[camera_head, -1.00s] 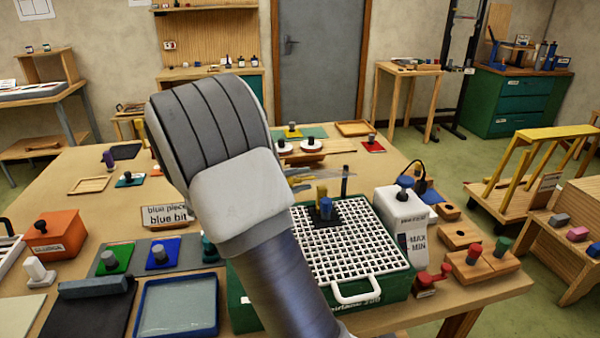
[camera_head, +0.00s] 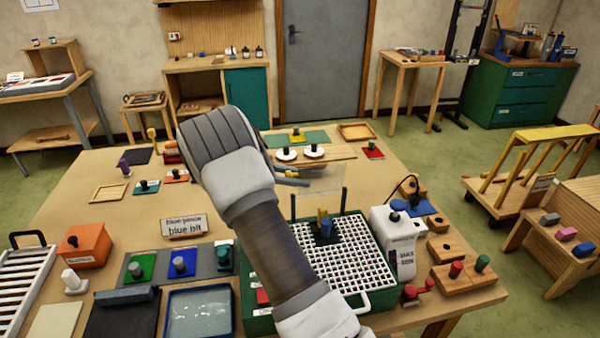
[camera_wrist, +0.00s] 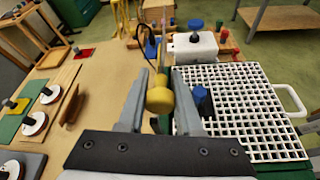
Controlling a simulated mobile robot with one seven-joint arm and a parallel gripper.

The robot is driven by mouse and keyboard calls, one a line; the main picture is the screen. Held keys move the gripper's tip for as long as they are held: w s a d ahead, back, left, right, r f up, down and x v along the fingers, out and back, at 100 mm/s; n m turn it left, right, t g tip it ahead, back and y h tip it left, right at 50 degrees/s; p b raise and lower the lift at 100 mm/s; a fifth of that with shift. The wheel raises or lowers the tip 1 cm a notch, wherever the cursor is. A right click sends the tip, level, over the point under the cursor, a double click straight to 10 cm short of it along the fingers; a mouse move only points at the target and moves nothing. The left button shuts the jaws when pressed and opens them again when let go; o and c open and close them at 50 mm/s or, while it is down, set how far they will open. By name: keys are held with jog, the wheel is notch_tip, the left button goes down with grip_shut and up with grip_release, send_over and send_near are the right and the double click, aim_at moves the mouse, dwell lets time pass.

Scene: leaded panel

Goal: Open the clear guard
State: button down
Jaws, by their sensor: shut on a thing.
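The clear guard (camera_head: 324,178) is a faint see-through sheet above the green grinder (camera_head: 260,322) with its white grid top. It stands by two thin dark posts. My gripper (camera_head: 292,178) is at the guard's left side, partly hidden behind my own arm. The jaws appear shut on the guard's edge, though the clear sheet hardly shows there. A blue knob (camera_wrist: 202,100) stands beside the yellow part (camera_wrist: 160,97).
A blue tray (camera_head: 200,312) and an orange box (camera_head: 85,246) are to the left. White discs (camera_head: 313,151) on a board lie behind.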

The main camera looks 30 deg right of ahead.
jog(key=shift+w+d+n+g+p, duration=0.15)
jog(key=shift+w+n+g+p, duration=0.3)
jog(key=shift+w+n, duration=0.2)
jog(key=shift+w+d+n+g+p, duration=0.15)
jog(key=shift+w+n+g+p, duration=0.2)
jog(key=shift+w+n+p, duration=0.2)
jog(key=shift+w+y, duration=0.1)
jog(key=shift+y, duration=0.2)
jog(key=c, duration=0.6)
grip_release()
jog(key=shift+a, duration=0.1)
jog(key=b+v, duration=0.2)
jog(key=v, duration=1.5)
jog(key=shift+b, duration=0.3)
jog(key=shift+a+r, duration=0.1)
jog(key=shift+r, duration=0.1)
